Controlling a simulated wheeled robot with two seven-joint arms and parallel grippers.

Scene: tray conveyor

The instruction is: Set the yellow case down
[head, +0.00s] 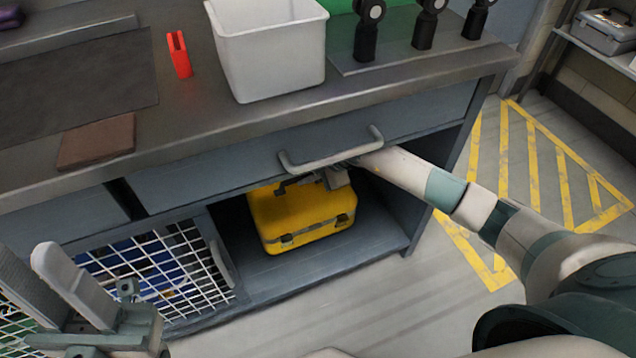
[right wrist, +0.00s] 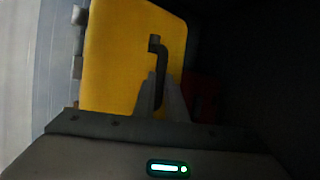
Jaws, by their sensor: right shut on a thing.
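The yellow case (head: 303,222) is inside the open bay (head: 375,245) under the workbench, upright, its dark latches facing out. I cannot tell whether its bottom touches the bay floor. My right gripper (head: 318,181) reaches in below the drawer handle and is at the top of the case. In the right wrist view the gripper (right wrist: 161,98) is shut on the dark handle of the yellow case (right wrist: 115,60). My left gripper (head: 28,262) is at the lower left, its fingers apart and empty, away from the case.
A drawer handle (head: 330,155) juts out just above my right arm. A white mesh door (head: 150,270) is left of the bay. A white bin (head: 268,50), a red object (head: 178,54) and a brown pad (head: 97,142) lie on the benchtop. A dark red thing (right wrist: 203,92) shows dimly beyond the case.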

